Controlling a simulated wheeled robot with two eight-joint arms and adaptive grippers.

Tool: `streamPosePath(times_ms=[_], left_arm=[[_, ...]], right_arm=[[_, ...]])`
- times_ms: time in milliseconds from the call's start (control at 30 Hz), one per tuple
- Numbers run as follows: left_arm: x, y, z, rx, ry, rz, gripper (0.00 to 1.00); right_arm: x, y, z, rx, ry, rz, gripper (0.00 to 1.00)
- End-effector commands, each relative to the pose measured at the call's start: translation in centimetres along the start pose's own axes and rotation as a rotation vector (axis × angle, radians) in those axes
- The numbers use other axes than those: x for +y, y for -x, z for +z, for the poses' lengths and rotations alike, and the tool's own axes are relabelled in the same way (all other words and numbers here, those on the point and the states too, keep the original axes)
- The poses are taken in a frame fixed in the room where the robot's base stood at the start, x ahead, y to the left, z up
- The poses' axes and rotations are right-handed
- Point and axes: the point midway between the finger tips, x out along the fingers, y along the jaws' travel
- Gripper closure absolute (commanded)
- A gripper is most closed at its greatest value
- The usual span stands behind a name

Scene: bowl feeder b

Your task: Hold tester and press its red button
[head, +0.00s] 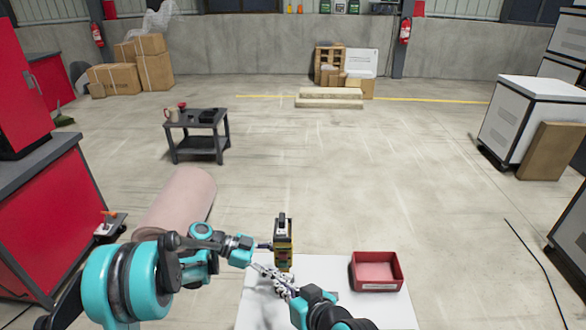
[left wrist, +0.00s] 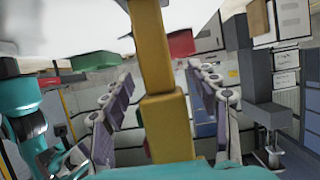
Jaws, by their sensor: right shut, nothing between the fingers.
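The tester (head: 284,250), a yellow and black upright device with a dark top, is at the far left part of the white table. My left gripper (head: 268,246) reaches it from the left. In the left wrist view a yellow upright part of the tester (left wrist: 165,110) stands between the two fingers of my left gripper (left wrist: 160,90); whether they press on it I cannot tell. My right gripper (head: 268,272) is shut and empty, low beside the tester, and covers its lower part. I cannot make out the red button in either view.
A red tray (head: 377,286) stands on the white table (head: 345,313), right of the tester. Bare tabletop lies between them. A small dark table (head: 197,146) with a cup stands farther back left. A red cabinet (head: 50,215) is at the left.

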Motion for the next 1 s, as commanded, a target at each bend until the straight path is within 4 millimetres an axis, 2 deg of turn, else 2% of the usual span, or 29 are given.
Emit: streamPosePath(times_ms=[367, 467, 800, 1000], left_arm=[[0.0, 0.6, 0.1, -0.001, 0.001, -0.002, 0.40], [-0.1, 1.9, 0.1, -0.001, 0.002, -0.003, 0.40], [0.0, 9.2, 0.1, -0.001, 0.001, -0.003, 0.40], [0.0, 11.5, 0.1, 0.000, 0.001, -0.001, 0.40]], right_arm=[[0.0, 0.0, 0.0, 0.000, 0.000, 0.000, 1.00], [0.0, 0.0, 0.0, 0.000, 0.000, 0.000, 1.00], [0.0, 0.0, 0.0, 0.000, 0.000, 0.000, 1.00], [0.0, 0.0, 0.0, 0.000, 0.000, 0.000, 1.00]])
